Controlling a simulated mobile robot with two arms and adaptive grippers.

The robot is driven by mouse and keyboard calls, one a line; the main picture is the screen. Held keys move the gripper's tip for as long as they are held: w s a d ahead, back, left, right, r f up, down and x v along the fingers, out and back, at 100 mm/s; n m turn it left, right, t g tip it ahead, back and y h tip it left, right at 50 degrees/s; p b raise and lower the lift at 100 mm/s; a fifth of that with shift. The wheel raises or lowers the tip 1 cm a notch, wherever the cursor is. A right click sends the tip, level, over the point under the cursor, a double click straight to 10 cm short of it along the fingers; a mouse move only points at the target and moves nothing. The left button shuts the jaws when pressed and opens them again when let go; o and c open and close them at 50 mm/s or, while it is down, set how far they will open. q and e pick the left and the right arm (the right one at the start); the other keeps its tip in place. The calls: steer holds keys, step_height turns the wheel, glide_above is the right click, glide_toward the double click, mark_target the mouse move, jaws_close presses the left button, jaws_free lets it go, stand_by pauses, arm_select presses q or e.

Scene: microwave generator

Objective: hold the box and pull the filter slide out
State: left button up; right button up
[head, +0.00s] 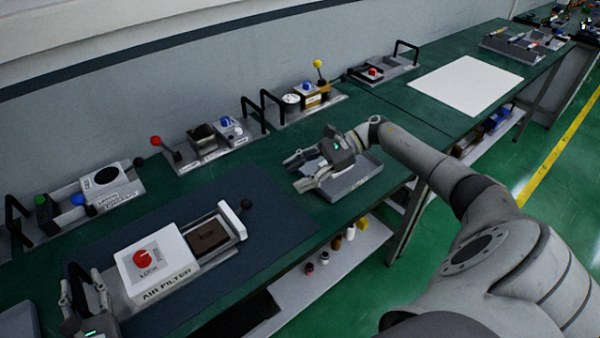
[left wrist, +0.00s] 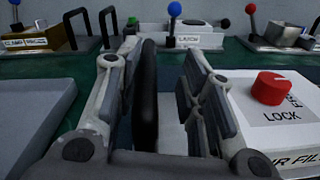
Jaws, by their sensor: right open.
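The white air filter box (head: 140,282) stands on the dark mat, with a red lock knob (head: 143,258) on top. It also shows at the right of the left wrist view (left wrist: 300,110). My left gripper (head: 82,280) is at the box's left end. In the left wrist view its fingers stand apart around a black upright handle (left wrist: 147,95), with a gap on the right. My right gripper (head: 294,173) is open, apart from the slide.
A grey tray (head: 352,186) lies below my right gripper. Fixtures with handles and levers line the back, including a red-knobbed lever (head: 156,141). A white sheet (head: 465,84) lies farther right. The mat (head: 285,215) right of the slide is clear.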

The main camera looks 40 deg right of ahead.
arm_select(q)
steer(key=s, duration=0.9)
steer(key=shift+a+r, duration=0.25)
steer(key=shift+s, duration=0.1)
